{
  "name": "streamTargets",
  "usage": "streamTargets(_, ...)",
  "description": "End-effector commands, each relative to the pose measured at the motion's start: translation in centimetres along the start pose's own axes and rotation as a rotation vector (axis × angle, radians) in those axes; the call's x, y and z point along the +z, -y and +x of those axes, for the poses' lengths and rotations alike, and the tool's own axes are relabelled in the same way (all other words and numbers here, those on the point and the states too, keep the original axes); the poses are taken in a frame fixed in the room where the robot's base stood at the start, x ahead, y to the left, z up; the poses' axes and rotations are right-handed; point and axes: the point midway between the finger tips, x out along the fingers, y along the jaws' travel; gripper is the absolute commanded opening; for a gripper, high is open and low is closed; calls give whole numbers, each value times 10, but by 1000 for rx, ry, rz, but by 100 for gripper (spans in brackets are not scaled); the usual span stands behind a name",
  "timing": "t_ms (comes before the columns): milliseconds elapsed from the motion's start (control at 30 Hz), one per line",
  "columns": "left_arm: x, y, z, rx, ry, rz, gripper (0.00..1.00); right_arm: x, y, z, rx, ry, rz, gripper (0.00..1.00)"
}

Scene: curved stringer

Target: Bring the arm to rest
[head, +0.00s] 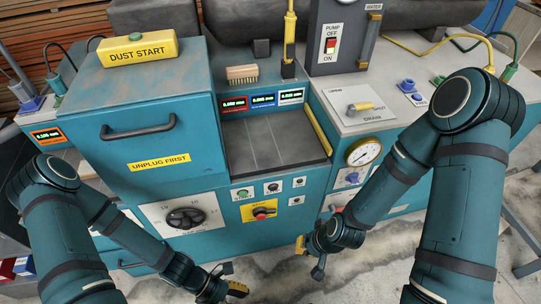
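My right arm comes in from the right and bends down in front of the teal machine (165,180). Its gripper (308,258) hangs low over the floor, pointing left, with its two fingers apart and nothing visible between them. My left arm comes in from the left and reaches down to the bottom middle. Its gripper (231,279) is small and partly dark, with its fingers apart and nothing seen between them. Both grippers are below the machine's control panel and appear clear of it.
The machine front carries a black dial (186,218), a red and yellow switch (262,212) and a pressure gauge (363,152). A brush (242,74) lies on top, near a yellow DUST START box (137,49). A pump switch panel (340,38) stands behind. Concrete floor (270,285) is open below.

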Motion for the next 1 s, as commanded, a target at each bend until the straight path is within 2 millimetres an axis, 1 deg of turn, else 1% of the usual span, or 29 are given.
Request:
streamTargets(33, -5, -8, -9, 10, -117, 181, 68, 0, 0, 0, 0, 0, 0, 0)
streamTargets(67, -8, -13, -14, 17, -184, 291, 68, 0, 0, 0, 0, 0, 0, 0)
streamTargets(100, -10, -22, -22, 24, -269, 439, 68, 0, 0, 0, 0, 0, 0, 0)
streamTargets(167, -9, -36, -34, 34, -387, 655, 68, 0, 0, 0, 0, 0, 0, 0)
streamTargets(200, -6, -46, -42, 39, -459, 791, 68, 0, 0, 0, 0, 0, 0, 0)
streamTargets(300, 10, -70, -60, 52, -610, 1096, 68, 0, 0, 0, 0, 0, 0, 0)
streamTargets(400, 30, -88, -73, 62, -724, 1344, 68, 0, 0, 0, 0, 0, 0, 0)
streamTargets(500, 48, -100, -81, 73, -802, 1517, 68, 0, 0, 0, 0, 0, 0, 0)
streamTargets(600, 58, -105, -85, 79, -841, 1606, 68, 0, 0, 0, 0, 0, 0, 0)
streamTargets(667, 60, -106, -86, 80, -849, 1628, 68, 0, 0, 0, 0, 0, 0, 0)
streamTargets(1000, 60, -106, -86, 80, -849, 1627, 68, 0, 0, 0, 0, 0, 0, 0)
